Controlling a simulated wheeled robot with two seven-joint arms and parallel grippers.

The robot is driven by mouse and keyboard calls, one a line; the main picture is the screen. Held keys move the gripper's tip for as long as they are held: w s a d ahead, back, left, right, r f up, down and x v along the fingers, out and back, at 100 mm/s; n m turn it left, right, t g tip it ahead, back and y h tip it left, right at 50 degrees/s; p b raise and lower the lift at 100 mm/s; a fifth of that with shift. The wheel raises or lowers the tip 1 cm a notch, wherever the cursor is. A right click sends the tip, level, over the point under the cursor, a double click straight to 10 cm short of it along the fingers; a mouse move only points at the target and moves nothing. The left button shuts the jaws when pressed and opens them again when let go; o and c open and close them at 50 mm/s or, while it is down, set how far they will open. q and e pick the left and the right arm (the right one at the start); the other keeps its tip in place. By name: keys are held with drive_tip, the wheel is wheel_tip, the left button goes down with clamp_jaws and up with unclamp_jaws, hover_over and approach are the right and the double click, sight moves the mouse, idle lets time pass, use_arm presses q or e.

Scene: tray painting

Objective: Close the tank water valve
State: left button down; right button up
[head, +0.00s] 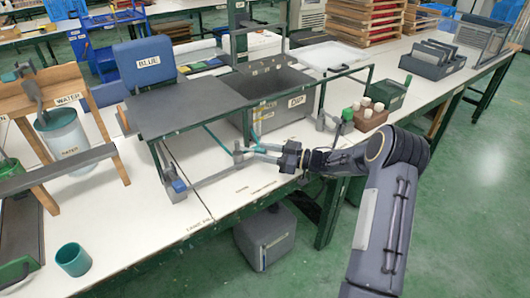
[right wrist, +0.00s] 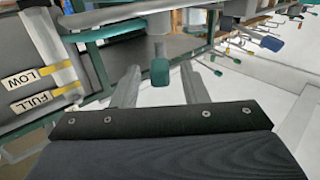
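The grey dip tank (head: 288,130), with a "DIP" label on its front, stands on the white bench in the head view. A teal valve handle (head: 238,152) is low beside it, at the tips of my right gripper (head: 252,152). In the right wrist view the teal handle (right wrist: 160,72) sits between the spread fingers of my right gripper (right wrist: 160,84), with gaps on both sides. The gripper looks open and not closed on it. My left gripper is not in view.
A dark flat panel (head: 190,103) on a green frame lies left of the tank. A rack of pale-capped bottles (head: 368,115) stands on the right. A wooden stand (head: 60,90) holds a water container (head: 62,135). A teal cup (head: 73,259) is at front left.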

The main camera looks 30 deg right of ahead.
drive_tip(key=v, duration=0.7)
drive_tip(key=shift+s+d, duration=0.15)
drive_tip(key=shift+d, duration=0.1)
drive_tip(key=shift+c, duration=0.4)
